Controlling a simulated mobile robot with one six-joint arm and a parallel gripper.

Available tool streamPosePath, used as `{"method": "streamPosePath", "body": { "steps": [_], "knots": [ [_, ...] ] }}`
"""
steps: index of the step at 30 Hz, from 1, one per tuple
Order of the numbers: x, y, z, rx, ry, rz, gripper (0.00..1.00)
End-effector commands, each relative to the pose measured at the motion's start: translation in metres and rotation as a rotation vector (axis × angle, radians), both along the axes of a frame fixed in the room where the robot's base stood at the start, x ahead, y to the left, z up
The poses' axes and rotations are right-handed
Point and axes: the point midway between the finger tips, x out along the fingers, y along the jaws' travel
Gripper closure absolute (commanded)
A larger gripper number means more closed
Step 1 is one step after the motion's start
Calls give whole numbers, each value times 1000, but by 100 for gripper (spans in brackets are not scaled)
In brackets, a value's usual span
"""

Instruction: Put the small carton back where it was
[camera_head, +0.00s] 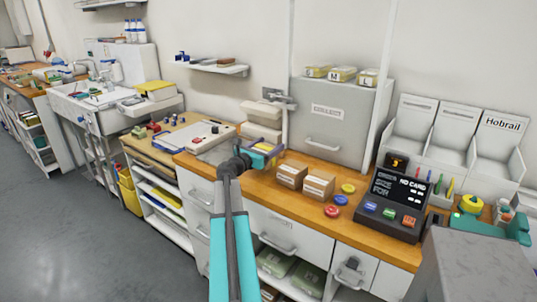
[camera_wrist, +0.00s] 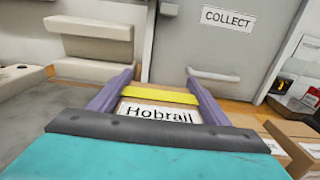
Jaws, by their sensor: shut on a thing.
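My gripper (camera_head: 265,152) hovers at the back part of the wooden counter, left of two brown cartons. In the wrist view its two purple fingers (camera_wrist: 159,84) are shut on a small carton (camera_wrist: 160,112). The face I see has a white "Hobrail" label and a yellow strip (camera_wrist: 160,96) along its far edge. My gripper's dark bar hides the near part of the carton. I cannot tell whether its underside touches the counter.
Two brown cartons (camera_head: 305,179) stand on the counter (camera_head: 265,186) to the right, with coloured round buttons beyond them. A grey "COLLECT" cabinet (camera_head: 330,120) stands behind. Pale stacked trays (camera_head: 262,122) are at back left. A dark card terminal (camera_head: 393,203) and white bins (camera_head: 455,132) are further right.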

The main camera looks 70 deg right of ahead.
Motion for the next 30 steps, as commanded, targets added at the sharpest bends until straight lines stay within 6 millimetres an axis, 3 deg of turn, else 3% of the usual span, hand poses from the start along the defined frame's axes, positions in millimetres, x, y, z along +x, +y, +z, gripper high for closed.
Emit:
{"method": "streamPosePath", "body": {
  "steps": [5,17,30],
  "knots": [
    [0,0,-2,0,1,0,62],
    [0,0,-35,0,0,0,62],
    [1,0,-40,-1,0,1,62]
  ]
}}
